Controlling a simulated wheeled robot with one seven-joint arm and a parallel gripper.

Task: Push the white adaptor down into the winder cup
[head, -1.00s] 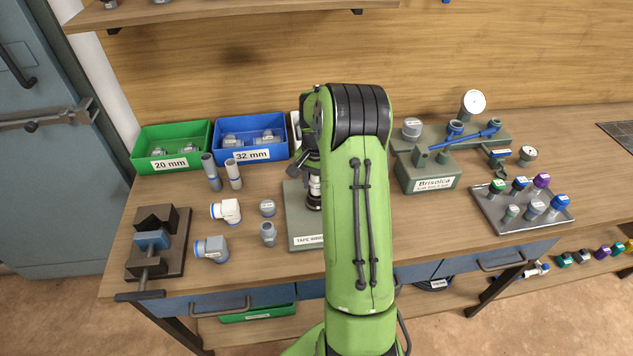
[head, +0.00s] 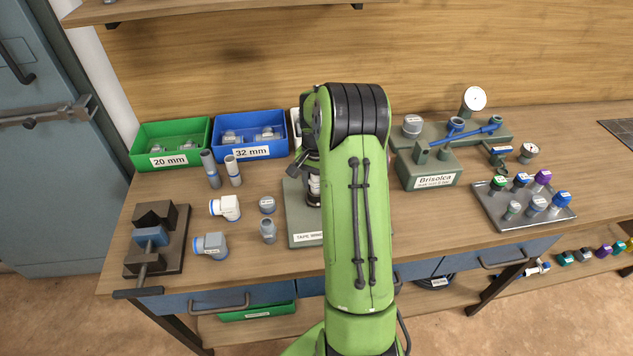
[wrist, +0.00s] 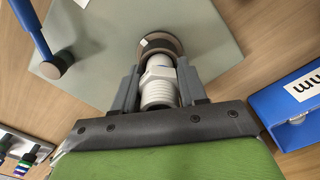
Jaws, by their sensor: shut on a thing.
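The white adaptor (wrist: 158,84), with a hex collar and a ribbed thread, sits between the two fingers of my gripper (wrist: 158,88) in the wrist view. The gripper is shut on it. The adaptor's far end meets the dark round winder cup (wrist: 160,45); how deep it sits in the cup I cannot tell. The cup stands on the grey-green tape winder base (wrist: 105,30). In the head view the winder base (head: 300,215) shows left of my arm, with the adaptor (head: 314,185) partly visible and the gripper mostly hidden.
A blue 32 mm bin (head: 250,137) and a green 20 mm bin (head: 171,145) stand behind. Loose pipe fittings (head: 226,208) lie left of the winder. The Brisolca stand (head: 433,182) is to the right.

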